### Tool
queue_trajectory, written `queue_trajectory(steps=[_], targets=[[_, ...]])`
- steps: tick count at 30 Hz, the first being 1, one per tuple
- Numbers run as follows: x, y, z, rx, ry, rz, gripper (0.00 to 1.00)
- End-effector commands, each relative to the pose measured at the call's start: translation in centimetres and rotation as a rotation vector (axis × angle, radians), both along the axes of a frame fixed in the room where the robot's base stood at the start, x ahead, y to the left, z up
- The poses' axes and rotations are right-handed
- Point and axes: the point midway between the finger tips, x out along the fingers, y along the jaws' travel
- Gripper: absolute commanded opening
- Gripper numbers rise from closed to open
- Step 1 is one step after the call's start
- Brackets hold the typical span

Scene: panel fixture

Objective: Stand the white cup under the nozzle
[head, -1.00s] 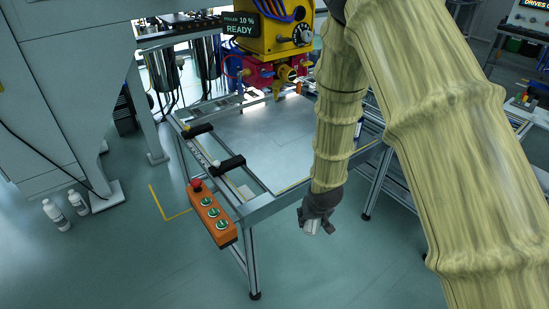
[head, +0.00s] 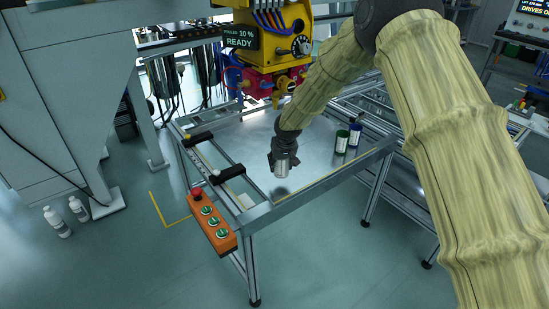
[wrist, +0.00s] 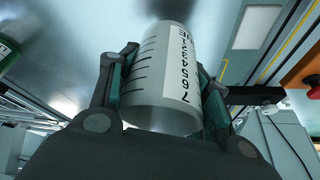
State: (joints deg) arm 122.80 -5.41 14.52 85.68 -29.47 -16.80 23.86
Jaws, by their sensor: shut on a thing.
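The white cup (wrist: 164,75), with dark graduation lines and lettering, is between the two fingers of my gripper in the wrist view. My gripper (head: 283,165) is shut on it and holds it over the front part of the metal table plate (head: 240,140). In the head view the cup (head: 282,168) shows below the fingers, with a dark patch on the plate beneath it. The nozzle (head: 276,97) appears to be under the yellow and red machine head (head: 268,45), behind and above the cup. Its tip is small and hard to make out.
A green cup (head: 341,142) and a blue cup (head: 354,136) stand on the plate to the right. Black clamps (head: 228,174) line the left rail. An orange button box (head: 212,222) hangs at the front left corner. The plate's middle looks clear.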

Motion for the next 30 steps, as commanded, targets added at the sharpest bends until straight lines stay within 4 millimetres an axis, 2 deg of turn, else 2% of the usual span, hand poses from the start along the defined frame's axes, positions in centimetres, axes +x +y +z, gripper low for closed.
queue_trajectory(steps=[1,9,15,23,30], targets=[[1.0,0.2,0.0,0.002,-0.002,-0.001,0.33],[5.6,1.5,-0.5,0.002,-0.002,-0.001,0.33],[8.0,2.1,-0.7,0.002,-0.001,-0.001,0.33],[8.7,2.3,-1.2,0.0,0.001,0.0,0.33],[8.6,2.3,-3.8,0.0,0.001,0.0,0.33]])
